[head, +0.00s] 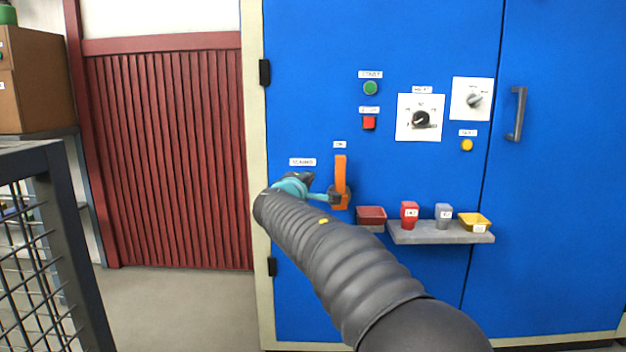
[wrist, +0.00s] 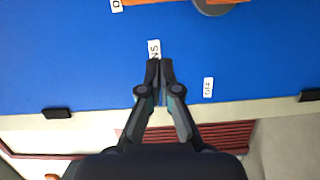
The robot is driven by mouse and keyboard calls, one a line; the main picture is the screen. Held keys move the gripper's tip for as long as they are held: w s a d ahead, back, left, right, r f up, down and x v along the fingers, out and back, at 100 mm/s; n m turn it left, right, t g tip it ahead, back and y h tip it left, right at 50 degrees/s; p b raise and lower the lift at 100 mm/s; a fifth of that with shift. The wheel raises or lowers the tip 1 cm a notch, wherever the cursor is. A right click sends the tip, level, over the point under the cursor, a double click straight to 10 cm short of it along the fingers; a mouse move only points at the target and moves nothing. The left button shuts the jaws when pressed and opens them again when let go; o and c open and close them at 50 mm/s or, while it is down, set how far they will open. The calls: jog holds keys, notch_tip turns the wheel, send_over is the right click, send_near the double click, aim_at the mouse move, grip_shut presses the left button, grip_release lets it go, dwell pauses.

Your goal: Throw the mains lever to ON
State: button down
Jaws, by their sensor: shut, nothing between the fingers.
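The mains lever is an orange bar (head: 340,172) on the blue cabinet front. It stands upright from its dark hub, with its upper end just under the ON label (head: 340,144). In the wrist view its orange edge (wrist: 172,2) and round grey hub (wrist: 214,6) are cut off at the top. My gripper (head: 309,178) is left of the lever in the head view, near the MAINS label (head: 302,162). In the wrist view my gripper (wrist: 160,63) is shut and empty, with blue panel between its tips and the lever. The OFF label (wrist: 208,87) shows there too.
Right of the lever are a red bin (head: 371,214) and a grey shelf (head: 440,238) with small coloured containers. Buttons and dials (head: 420,118) sit above. A door handle (head: 517,114) is further right. A mesh cage (head: 45,260) stands at the left.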

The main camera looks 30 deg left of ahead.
jog(key=shift+b+v, duration=0.3)
jog(key=shift+v, duration=1.75)
jog(key=shift+f, duration=0.1)
